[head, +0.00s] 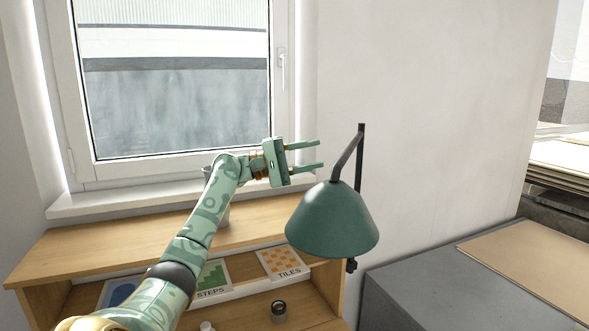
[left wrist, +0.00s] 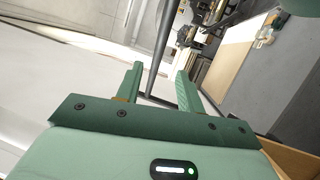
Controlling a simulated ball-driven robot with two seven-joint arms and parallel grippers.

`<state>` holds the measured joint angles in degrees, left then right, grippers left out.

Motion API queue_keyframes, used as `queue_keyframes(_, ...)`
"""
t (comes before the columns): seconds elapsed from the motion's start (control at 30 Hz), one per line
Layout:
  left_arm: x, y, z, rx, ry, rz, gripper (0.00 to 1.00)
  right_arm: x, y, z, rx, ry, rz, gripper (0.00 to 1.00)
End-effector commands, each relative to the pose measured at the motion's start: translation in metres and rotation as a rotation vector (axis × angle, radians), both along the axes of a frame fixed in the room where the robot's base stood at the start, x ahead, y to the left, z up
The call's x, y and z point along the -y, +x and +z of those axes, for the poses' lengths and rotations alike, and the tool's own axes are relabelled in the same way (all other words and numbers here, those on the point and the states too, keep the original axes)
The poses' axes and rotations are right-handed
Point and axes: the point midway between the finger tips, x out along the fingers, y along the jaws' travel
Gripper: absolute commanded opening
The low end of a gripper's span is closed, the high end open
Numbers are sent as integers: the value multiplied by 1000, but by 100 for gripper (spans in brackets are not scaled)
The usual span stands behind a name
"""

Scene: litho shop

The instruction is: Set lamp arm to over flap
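The lamp has a dark green shade (head: 332,222) hanging from a dark lamp arm (head: 347,156), which joins an upright dark post (head: 361,165) at the right end of the wooden desk (head: 250,213). My left gripper (head: 321,154) is open and empty, with its fingers pointing right toward the lamp arm, a little left of it and above the shade. In the left wrist view a dark rod (left wrist: 164,40) shows beyond and between the open fingers (left wrist: 160,70); I cannot tell whether it is arm or post. I cannot make out a flap. My right gripper is not in view.
A window (head: 175,80) with a sill (head: 130,197) is behind the desk. Cards marked STEPS (head: 213,278) and TILES (head: 284,264) and a small dark cylinder (head: 279,311) are in the desk. A grey surface (head: 430,290) with a tan board (head: 535,265) lies to the right.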

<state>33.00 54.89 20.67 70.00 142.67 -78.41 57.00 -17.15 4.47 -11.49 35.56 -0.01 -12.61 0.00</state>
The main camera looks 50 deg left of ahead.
Motion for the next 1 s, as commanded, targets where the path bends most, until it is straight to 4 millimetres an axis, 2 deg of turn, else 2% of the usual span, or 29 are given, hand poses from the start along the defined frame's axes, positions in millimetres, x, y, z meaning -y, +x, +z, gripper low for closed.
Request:
queue_keyframes(0.03,-6,-8,-7,-3,2,2,38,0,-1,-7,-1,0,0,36)
queue_keyframes(0.1,-13,-18,-8,-3,-1,0,38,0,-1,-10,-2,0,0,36)
queue_keyframes(0.3,-24,-34,-8,0,0,0,38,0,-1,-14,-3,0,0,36)
queue_keyframes(0.9,-24,-35,-8,-1,-1,0,38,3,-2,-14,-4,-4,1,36)
queue_keyframes(1.0,-20,-31,-18,-18,24,0,38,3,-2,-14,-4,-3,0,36)
